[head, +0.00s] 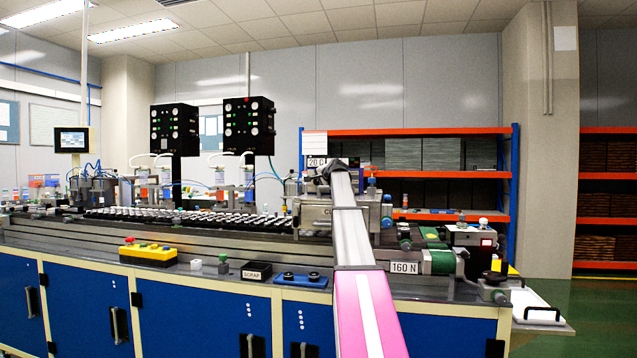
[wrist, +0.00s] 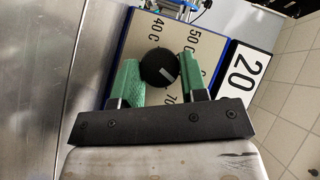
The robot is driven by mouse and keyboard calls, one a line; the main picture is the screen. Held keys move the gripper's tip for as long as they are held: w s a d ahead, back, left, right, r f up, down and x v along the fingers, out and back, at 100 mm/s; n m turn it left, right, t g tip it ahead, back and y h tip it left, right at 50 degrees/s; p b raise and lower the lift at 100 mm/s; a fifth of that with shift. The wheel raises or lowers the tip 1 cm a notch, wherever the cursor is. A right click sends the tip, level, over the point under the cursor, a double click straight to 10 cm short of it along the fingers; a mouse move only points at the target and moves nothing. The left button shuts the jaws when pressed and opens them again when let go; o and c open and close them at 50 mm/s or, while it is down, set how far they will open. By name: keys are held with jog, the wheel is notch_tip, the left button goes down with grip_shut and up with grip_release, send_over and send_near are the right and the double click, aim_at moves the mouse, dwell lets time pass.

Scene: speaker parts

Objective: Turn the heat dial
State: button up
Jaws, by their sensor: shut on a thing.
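The heat dial (wrist: 158,66) is a round black knob with a pale pointer mark. It sits on a beige panel (wrist: 205,40) printed with 40 C, 50 C and a partly hidden 70. My gripper (wrist: 160,70) has its two green fingers on either side of the knob, shut on it. The pointer's exact reading is hard to tell, and the scale's lower part is hidden behind my gripper. In the head view my arm reaches to the machine by a "20 C" sign (head: 316,162), and the dial is hidden there.
A white plate reading 20 (wrist: 245,78) stands right beside the panel. A metal surface (wrist: 50,70) lies on the left. In the head view, a "160 N" plate (head: 405,267), a scrap box (head: 257,272) and a yellow button box (head: 147,252) line the bench front.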

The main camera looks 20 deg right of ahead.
jog(key=shift+f+m+t, duration=0.1)
jog(key=shift+m+t, duration=0.2)
jog(key=shift+t, duration=0.1)
dwell(0.3)
jog(key=o, duration=0.9)
jog(key=shift+r, duration=0.55)
jog(key=shift+o, duration=0.4)
notch_tip(320, 180, up, 3)
jog(key=shift+w+d, duration=0.1)
jog(key=s+a+r, duration=0.1)
jog(key=a+r, duration=0.1)
jog(key=a, duration=0.2)
jog(key=s+a+r, duration=0.1)
jog(key=a+r, duration=0.1)
jog(key=a, duration=0.1)
jog(key=s+a+r, duration=0.1)
jog(key=a+r, duration=0.2)
jog(key=a, duration=0.1)
jog(key=shift+a, duration=0.3)
jog(key=shift+c, duration=0.3)
